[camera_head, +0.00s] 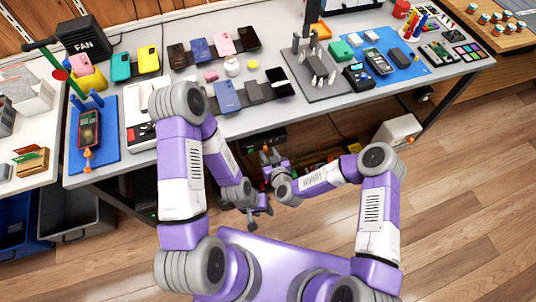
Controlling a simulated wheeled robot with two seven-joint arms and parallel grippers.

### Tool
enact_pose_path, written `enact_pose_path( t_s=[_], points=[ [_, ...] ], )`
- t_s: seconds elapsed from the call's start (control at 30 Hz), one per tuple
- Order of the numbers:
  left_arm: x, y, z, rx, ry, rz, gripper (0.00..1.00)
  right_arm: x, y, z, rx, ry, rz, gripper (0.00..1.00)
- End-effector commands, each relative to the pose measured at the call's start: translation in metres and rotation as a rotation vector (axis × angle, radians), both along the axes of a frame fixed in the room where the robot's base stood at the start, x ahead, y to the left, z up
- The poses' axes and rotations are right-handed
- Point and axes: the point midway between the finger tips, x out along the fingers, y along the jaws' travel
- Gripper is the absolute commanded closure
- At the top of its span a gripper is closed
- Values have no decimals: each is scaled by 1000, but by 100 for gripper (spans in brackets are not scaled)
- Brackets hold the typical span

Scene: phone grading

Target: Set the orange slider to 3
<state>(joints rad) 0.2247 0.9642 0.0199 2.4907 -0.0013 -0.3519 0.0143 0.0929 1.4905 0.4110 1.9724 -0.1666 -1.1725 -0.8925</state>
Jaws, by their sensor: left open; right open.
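A small orange piece (87,154) stands at the front edge of the blue mat (108,150) on the left of the table, near a dark phone (89,129). It may be the orange slider; no scale or number can be read at this size. My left gripper (262,211) is open and empty in front of the table, below its front edge. My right gripper (269,155) is open just above it in the picture, also off the table's front edge. Both grippers are well to the right of the orange piece and touch nothing I can see.
Rows of phones (227,97) fill the middle of the grey table (225,124). A grey fixture with upright pegs (316,68) and a blue mat with devices (412,72) are to the right. A black FAN box (84,38) stands at the back left. Bins (75,212) sit lower left.

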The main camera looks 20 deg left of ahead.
Motion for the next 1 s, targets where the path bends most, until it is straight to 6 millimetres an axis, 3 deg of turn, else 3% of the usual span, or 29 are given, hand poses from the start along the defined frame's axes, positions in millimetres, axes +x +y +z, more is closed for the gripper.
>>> enact_pose_path(
  t_s=[0.2,0.43,0.7,1.0],
  points=[
    [0,0,-5,0,0,0,57,11,8,-6,2,1,0,60],
    [0,0,-5,0,0,0,57,12,8,-6,1,3,0,60],
    [0,0,-5,0,0,0,57,12,8,-6,1,3,0,99],
    [0,0,-5,0,0,0,57,12,8,-6,0,2,1,100]
  ],
)
